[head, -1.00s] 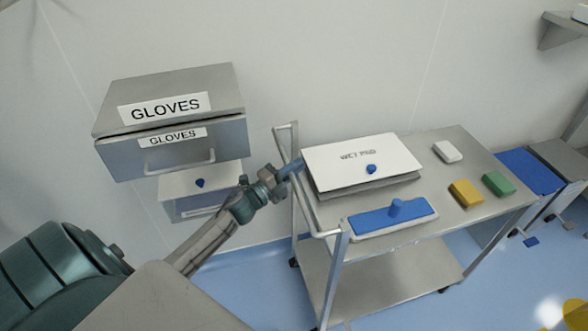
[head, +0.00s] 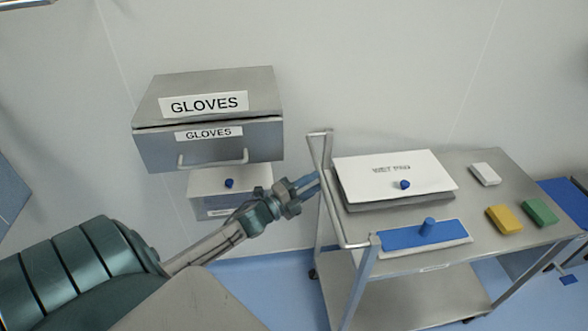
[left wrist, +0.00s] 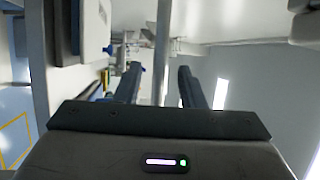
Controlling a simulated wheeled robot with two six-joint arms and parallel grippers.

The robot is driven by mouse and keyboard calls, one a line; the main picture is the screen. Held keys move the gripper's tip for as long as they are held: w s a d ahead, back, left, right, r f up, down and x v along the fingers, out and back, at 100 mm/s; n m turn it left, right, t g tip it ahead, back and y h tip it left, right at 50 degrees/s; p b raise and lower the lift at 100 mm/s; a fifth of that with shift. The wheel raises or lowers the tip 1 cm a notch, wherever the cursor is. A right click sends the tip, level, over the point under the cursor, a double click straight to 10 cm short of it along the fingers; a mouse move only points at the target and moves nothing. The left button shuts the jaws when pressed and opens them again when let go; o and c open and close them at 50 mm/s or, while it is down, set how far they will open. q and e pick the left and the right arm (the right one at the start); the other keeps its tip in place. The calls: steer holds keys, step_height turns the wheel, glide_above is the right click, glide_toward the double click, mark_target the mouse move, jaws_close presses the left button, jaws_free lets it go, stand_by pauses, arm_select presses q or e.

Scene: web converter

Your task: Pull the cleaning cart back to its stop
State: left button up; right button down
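The cleaning cart (head: 465,239) is a grey metal trolley with two shelves, standing against the wall at the right in the head view. Its push handle (head: 327,189) is an upright bar frame at the cart's left end. My left gripper (head: 319,182) is just left of this handle bar, its fingers pointing at it with a small gap. In the left wrist view the two fingers (left wrist: 159,84) are apart, and a thin upright bar (left wrist: 163,50) shows beyond and between them. My right gripper is not in view.
On the cart lie a WET PAD box (head: 388,172), a blue mop pad (head: 405,236), and white (head: 485,174), yellow (head: 504,220) and green (head: 540,212) blocks. A GLOVES dispenser (head: 262,143) hangs on the wall above my left gripper. Blue floor shows between dispenser and cart.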

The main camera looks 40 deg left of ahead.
arm_select(q)
steer(key=v, duration=0.6)
steer(key=shift+s, duration=0.25)
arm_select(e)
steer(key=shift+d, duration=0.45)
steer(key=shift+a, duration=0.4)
